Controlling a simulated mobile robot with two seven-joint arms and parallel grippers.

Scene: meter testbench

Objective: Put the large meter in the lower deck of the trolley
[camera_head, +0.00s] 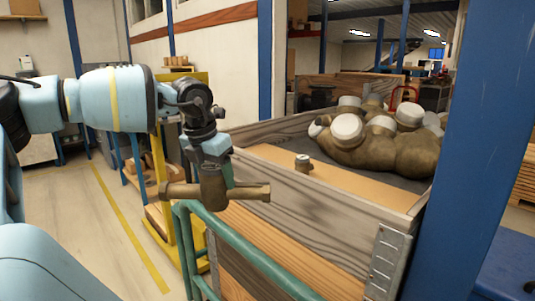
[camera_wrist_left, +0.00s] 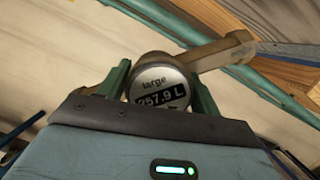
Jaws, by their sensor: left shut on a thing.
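The large meter (camera_head: 214,188) is a brown-bronze body with a pipe stub on each side. My left gripper (camera_head: 215,158) is shut on it and holds it up, its pipe roughly level, above a green tubular rail (camera_head: 245,250). In the left wrist view the meter's round face (camera_wrist_left: 160,86) reads "large" and "257.9 L", between the green fingers. I cannot tell for sure which frame is the trolley; a yellow frame (camera_head: 158,222) with a low deck stands behind the held meter, partly hidden by it. My right gripper is not in view.
A wooden crate (camera_head: 300,225) fills the middle right, with several brown meters (camera_head: 385,150) with pale caps heaped in it. A blue post (camera_head: 473,150) rises at the right. Open floor (camera_head: 95,235) lies at the left.

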